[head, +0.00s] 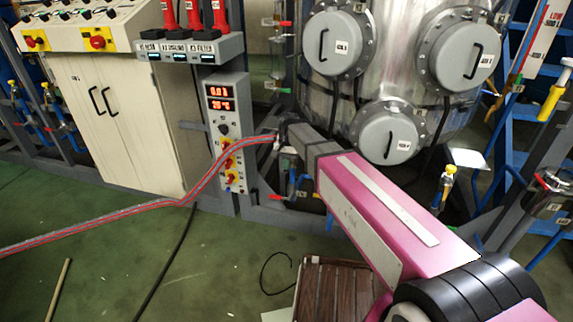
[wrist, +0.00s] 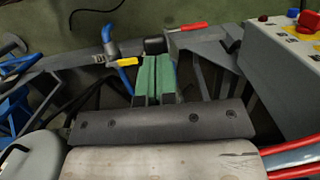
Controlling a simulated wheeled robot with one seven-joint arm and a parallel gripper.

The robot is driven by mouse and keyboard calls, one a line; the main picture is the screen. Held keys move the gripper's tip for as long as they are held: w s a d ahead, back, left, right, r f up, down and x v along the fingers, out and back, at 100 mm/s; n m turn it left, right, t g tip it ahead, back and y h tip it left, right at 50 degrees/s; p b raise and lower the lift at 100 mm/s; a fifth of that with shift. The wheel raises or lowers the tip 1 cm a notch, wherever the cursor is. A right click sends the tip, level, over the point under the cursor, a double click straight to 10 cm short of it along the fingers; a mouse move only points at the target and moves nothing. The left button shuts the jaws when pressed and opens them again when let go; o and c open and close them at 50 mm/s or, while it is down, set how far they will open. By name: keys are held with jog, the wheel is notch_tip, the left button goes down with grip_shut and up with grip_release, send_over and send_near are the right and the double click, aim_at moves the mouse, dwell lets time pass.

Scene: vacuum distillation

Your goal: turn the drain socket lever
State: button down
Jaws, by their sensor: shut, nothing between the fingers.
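A short lever with a red grip (wrist: 193,27) sticks out low beside the frame beam, close to my fingertips in the wrist view. It also shows low in the head view (head: 276,197). A blue handle (wrist: 109,38) and a yellow-gripped part (wrist: 127,62) stand on the other side of my fingers. Which of these is the drain socket lever, I cannot tell. My gripper (wrist: 153,62) is shut and empty, its green finger pads together above the beam. In the head view its fingers are not clear.
A control box with red digits (head: 222,105) stands left of my arm. A red-striped hose (head: 180,201) runs from near my wrist to the left. The steel tank (head: 388,85) with round hatches stands behind. A brown slatted crate (head: 335,288) lies below; green floor is open at left.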

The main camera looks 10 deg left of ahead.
jog(key=s+f+t, duration=0.1)
jog(key=f+t, duration=0.1)
jog(key=t, duration=0.1)
jog(key=shift+s+f, duration=0.15)
jog(key=shift+s, duration=0.05)
jog(key=shift+s+f+t, duration=0.1)
jog(key=shift+f+t, duration=0.65)
jog(key=shift+t, duration=0.25)
jog(key=w+f+t+h, duration=0.1)
jog(key=w+f+t, duration=0.2)
jog(key=f+t, duration=0.3)
jog(key=shift+w+f, duration=0.3)
jog(key=shift+f, duration=0.4)
jog(key=shift+w+d+f, duration=0.1)
jog(key=shift+w+f, duration=0.05)
jog(key=shift+f, duration=0.05)
